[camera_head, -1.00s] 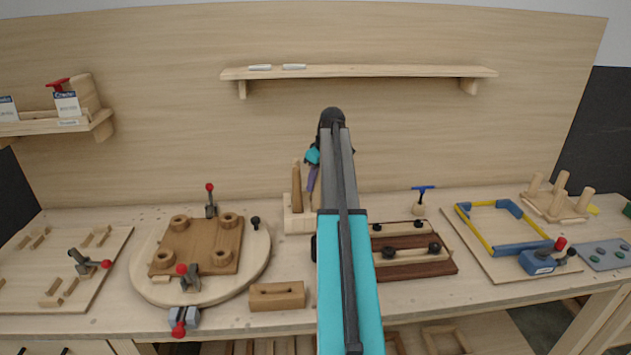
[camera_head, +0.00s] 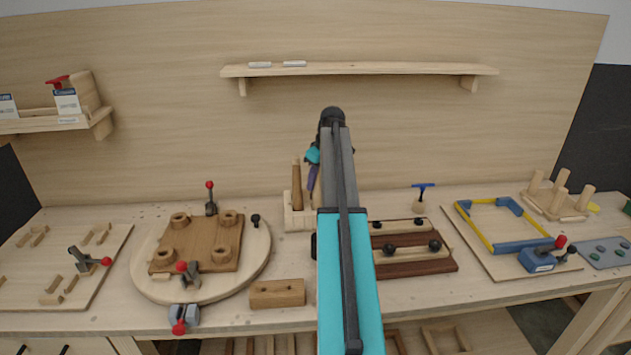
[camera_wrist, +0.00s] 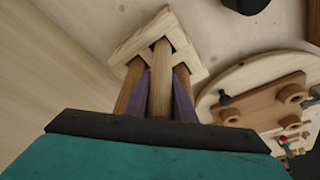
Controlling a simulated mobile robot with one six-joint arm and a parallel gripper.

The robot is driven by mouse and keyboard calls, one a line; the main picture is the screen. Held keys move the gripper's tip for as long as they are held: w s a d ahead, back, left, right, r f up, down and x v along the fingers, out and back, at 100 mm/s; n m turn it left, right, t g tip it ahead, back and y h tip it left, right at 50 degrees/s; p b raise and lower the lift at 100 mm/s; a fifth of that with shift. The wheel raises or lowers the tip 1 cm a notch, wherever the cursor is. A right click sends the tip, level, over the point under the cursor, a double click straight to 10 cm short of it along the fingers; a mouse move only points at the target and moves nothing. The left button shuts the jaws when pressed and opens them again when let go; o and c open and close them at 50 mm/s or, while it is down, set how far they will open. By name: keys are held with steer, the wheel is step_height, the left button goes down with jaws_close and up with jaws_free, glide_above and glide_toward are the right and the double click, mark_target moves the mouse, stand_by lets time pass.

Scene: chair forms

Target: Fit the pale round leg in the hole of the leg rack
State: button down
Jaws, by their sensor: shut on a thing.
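My gripper (camera_wrist: 162,98), with two purple fingers, is shut on the pale round leg (camera_wrist: 160,75). The leg points away from the wrist, and its far end is at the pale leg rack (camera_wrist: 128,52). I cannot tell how deep that end sits in a hole. A browner leg stands on either side of it in the wrist view: one on the left (camera_wrist: 130,85) and one on the right (camera_wrist: 182,80). In the head view the rack (camera_head: 297,222) is at the back of the bench, with a brown leg (camera_head: 296,188) upright. My arm hides the rack's right part and most of the held leg.
A round board (camera_head: 150,283) with clamps stands left of the rack, and a wooden block (camera_head: 277,293) lies in front. A dark wooden fixture (camera_head: 430,268) with black knobs is right of my arm. The back wall rises close behind the rack, under a shelf (camera_head: 360,71).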

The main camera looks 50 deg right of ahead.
steer(key=shift+f, duration=0.1)
steer(key=c, duration=1.4)
jaws_free()
steer(key=b+v, duration=0.3)
steer(key=v, duration=1)
steer(key=shift+r, duration=0.4)
